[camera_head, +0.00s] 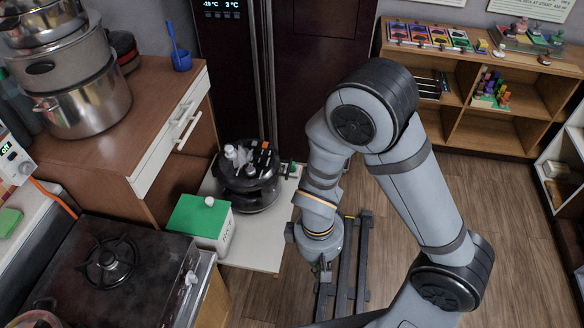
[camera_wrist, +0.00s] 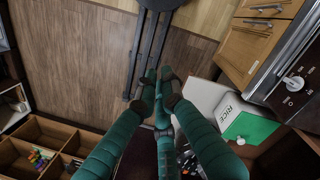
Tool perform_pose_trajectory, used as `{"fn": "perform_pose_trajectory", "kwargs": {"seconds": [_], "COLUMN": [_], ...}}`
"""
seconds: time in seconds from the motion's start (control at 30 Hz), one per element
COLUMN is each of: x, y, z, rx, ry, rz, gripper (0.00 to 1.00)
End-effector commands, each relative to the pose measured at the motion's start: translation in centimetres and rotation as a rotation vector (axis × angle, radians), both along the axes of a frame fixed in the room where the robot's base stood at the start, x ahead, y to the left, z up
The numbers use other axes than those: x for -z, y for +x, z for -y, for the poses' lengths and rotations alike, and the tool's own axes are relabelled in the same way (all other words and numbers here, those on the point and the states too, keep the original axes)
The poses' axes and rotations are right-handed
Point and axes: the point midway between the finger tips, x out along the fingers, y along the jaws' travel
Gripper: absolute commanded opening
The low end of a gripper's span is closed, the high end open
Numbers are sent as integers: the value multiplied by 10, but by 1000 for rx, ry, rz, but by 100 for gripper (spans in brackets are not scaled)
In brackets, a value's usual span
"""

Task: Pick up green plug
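My gripper (camera_head: 325,274) hangs over the floor, right of the small white table and apart from it. In the wrist view my gripper (camera_wrist: 159,74) has teal fingers with dark tips close together; I cannot tell whether a gap remains, and I see nothing held. No green plug is clearly identifiable. A small green object (camera_head: 292,167) stands at the right edge of the white table, beside a round black appliance (camera_head: 249,177). Coloured pegs (camera_head: 491,90) stand on the far shelf and also show in the wrist view (camera_wrist: 40,157); they are too small to tell apart.
The white table (camera_head: 258,245) holds a green-lidded rice container (camera_head: 204,221), also in the wrist view (camera_wrist: 247,127). A stove (camera_head: 110,265) is at lower left. Black floor rails (camera_head: 356,265) lie beside my gripper. The wooden shelf (camera_head: 487,133) stands at upper right; wooden floor between is clear.

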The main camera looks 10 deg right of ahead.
Motion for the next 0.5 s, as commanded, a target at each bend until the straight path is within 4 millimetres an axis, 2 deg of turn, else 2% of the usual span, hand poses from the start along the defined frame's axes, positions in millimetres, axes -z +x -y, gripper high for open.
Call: {"fn": "perform_pose_trajectory", "kwargs": {"seconds": [0.5], "x": [0], "y": [0], "z": [0], "rx": [0], "ry": [0], "rz": [0], "gripper": [39]}}
